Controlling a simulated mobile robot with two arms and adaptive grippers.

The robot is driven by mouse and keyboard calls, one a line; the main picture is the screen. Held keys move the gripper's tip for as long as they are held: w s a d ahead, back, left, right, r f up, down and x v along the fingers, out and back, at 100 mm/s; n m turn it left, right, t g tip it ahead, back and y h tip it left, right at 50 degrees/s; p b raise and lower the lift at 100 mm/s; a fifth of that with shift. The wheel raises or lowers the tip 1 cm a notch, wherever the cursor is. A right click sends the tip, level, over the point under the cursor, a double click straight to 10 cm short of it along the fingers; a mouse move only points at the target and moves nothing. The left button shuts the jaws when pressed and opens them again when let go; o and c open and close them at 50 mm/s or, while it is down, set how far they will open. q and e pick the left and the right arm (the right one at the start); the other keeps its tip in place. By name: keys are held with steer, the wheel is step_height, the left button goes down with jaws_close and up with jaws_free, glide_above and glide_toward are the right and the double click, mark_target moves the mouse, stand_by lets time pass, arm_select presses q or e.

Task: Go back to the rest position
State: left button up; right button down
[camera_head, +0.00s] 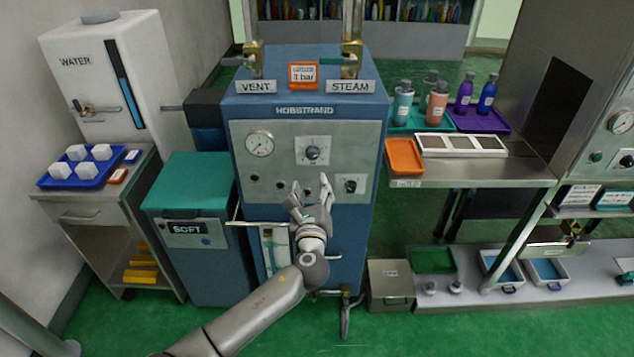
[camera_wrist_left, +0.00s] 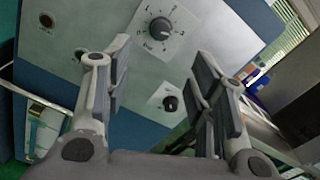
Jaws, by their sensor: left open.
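My left gripper (camera_head: 311,190) is in front of the grey control panel (camera_head: 278,160) of the blue Hobstrand machine (camera_head: 300,103). Its fingers are apart and hold nothing. In the left wrist view, the left gripper (camera_wrist_left: 158,85) faces the panel with a gap between its pads. A large dial knob (camera_wrist_left: 161,28) shows above the gap, and a smaller black knob (camera_wrist_left: 170,103) shows between the fingers. In the head view the large knob (camera_head: 312,152) is above the fingertips and the small knob (camera_head: 351,185) is to their right. My right gripper is not in view.
A teal-lidded SOFT unit (camera_head: 187,181) and a cart with a blue tray of white cubes (camera_head: 84,183) stand left. A steel table (camera_head: 480,175) with bottles and trays stands right. A grey box (camera_head: 391,285) is on the floor. Green floor is open at front.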

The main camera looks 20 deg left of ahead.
arm_select(q)
steer(key=s+a+f+n+g+h, duration=0.1)
steer(key=s+f+n+g, duration=0.25)
steer(key=f, duration=0.85)
steer(key=s+a+f+n+g+h, duration=0.15)
steer(key=s+f, duration=0.25)
steer(key=f, duration=0.8)
steer(key=s+a+f+n+g, duration=0.1)
steer(key=s+f+n+g, duration=0.45)
steer(key=s+f, duration=0.8)
steer(key=s+f+n+g, duration=0.2)
steer(key=s+f+n, duration=0.3)
steer(key=s, duration=0.7)
steer(key=s+f+n+g+h, duration=0.1)
steer(key=s+f+n, duration=0.4)
steer(key=s, duration=0.7)
steer(key=s+f+n+g+h, duration=0.1)
steer(key=s+f+n+g, duration=0.2)
steer(key=s, duration=1)
step_height(320, 180, down, 5)
steer(key=shift+a+r+n, duration=0.15)
steer(key=shift+a+n, duration=0.25)
steer(key=shift+n, duration=0.85)
